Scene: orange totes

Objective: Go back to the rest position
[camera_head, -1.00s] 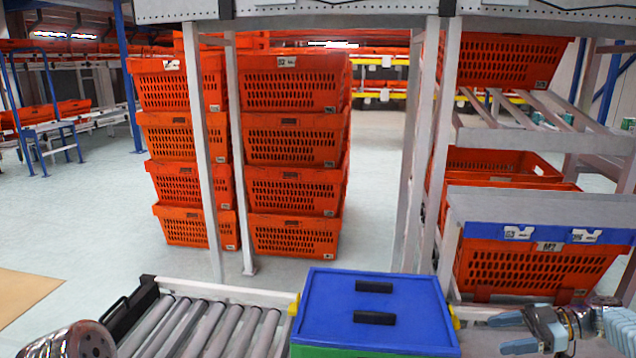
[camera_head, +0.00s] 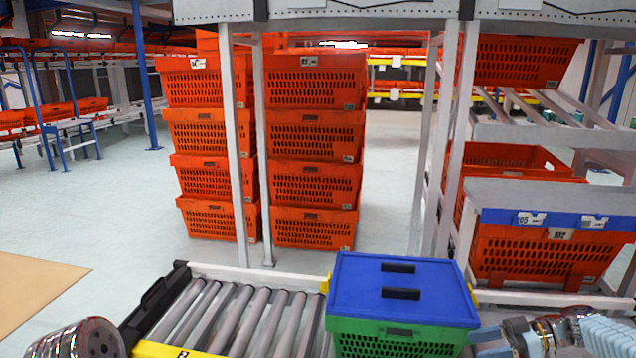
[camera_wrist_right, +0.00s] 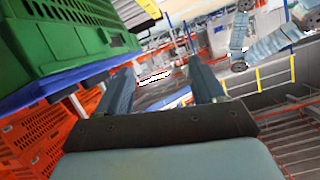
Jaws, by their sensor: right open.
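My right gripper (camera_head: 492,345) is at the bottom edge of the head view, just right of the green tote (camera_head: 395,338) with the blue lid (camera_head: 400,283). In the right wrist view its two fingers (camera_wrist_right: 163,85) are spread apart with nothing between them. The green tote also shows upper left in that view (camera_wrist_right: 60,35), close beside the left finger. Part of my left arm shows at the lower left of the head view, but its gripper is out of view.
A roller conveyor (camera_head: 230,315) lies left of the green tote. Stacked orange totes (camera_head: 315,180) stand behind the frame posts. Open floor (camera_head: 120,215) lies at the left.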

